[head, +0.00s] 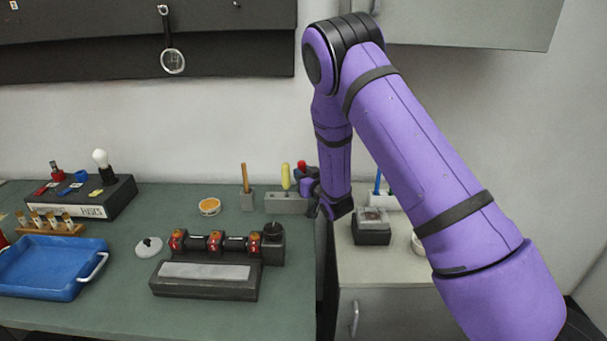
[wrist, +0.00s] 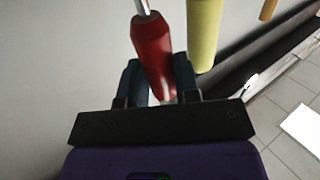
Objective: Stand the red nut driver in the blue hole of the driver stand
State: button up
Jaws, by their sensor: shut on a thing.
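The red nut driver has a red handle (wrist: 153,50) and a metal shaft, seen close up in the wrist view. In the head view its red handle (head: 301,166) shows as a small patch beside my gripper (head: 308,187). My gripper (wrist: 158,75) is shut on the red handle, with a dark finger on each side. The driver stand (head: 284,204) is a grey block at the back right of the green bench. A yellow-handled driver (head: 285,176) stands upright in it, left of the red one; its yellow handle (wrist: 204,35) also shows in the wrist view. I cannot make out the blue hole or where the shaft tip is.
A small grey block with an orange-brown stick (head: 245,178) stands left of the stand. A lower cabinet with a clear-topped box (head: 372,226) is at right. A blue tray (head: 50,268) sits far left.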

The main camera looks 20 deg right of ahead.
aim_at(303, 164)
jog(key=shift+f, duration=0.4)
dwell(0.3)
jog(key=o, duration=1.4)
jog(key=shift+o, duration=0.2)
jog(key=shift+r, duration=0.1)
jog(key=shift+r, duration=2.95)
